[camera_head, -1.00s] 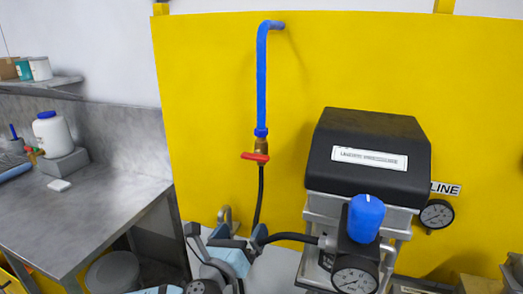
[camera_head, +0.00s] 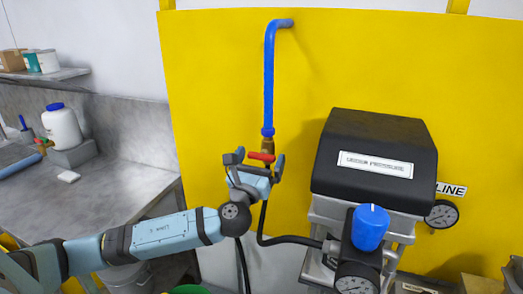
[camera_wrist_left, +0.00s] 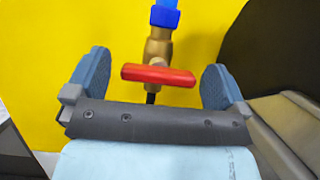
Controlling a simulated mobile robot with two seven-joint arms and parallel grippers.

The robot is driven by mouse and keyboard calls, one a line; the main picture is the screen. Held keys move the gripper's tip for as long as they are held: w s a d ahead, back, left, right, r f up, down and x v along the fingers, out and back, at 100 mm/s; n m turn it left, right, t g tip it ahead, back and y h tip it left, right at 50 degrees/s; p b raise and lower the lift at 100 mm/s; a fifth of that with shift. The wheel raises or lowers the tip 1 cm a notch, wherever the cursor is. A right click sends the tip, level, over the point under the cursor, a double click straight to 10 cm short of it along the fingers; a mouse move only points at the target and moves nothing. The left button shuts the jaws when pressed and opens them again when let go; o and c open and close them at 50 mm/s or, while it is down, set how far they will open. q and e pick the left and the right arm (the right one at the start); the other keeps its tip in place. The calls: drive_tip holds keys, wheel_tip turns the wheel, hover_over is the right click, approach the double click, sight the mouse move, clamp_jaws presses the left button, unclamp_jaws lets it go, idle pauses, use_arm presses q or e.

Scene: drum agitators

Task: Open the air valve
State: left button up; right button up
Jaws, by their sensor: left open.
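The air valve has a red handle (camera_head: 262,157) lying roughly crosswise on a brass body (camera_head: 267,144), below a blue pipe (camera_head: 269,80) on the yellow panel. My left gripper (camera_head: 256,161) is raised to the valve, in front of it. In the left wrist view the red handle (camera_wrist_left: 158,75) sits between the two blue-grey fingers of my left gripper (camera_wrist_left: 157,78), with a gap on each side. The fingers are open and hold nothing. The brass body (camera_wrist_left: 158,47) shows above the handle. My right gripper is not in view.
A black-covered machine (camera_head: 373,155) with a blue knob (camera_head: 370,227) and a gauge (camera_head: 357,280) stands right of the valve. A black hose (camera_head: 290,239) runs below the valve to it. A grey workbench (camera_head: 110,185) is at the left.

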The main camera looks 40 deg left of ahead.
use_arm(q)
drive_tip(key=shift+w+a+r, duration=0.15)
drive_tip(key=shift+w+r, duration=0.1)
drive_tip(key=shift+w, duration=0.35)
drive_tip(key=c, duration=0.9)
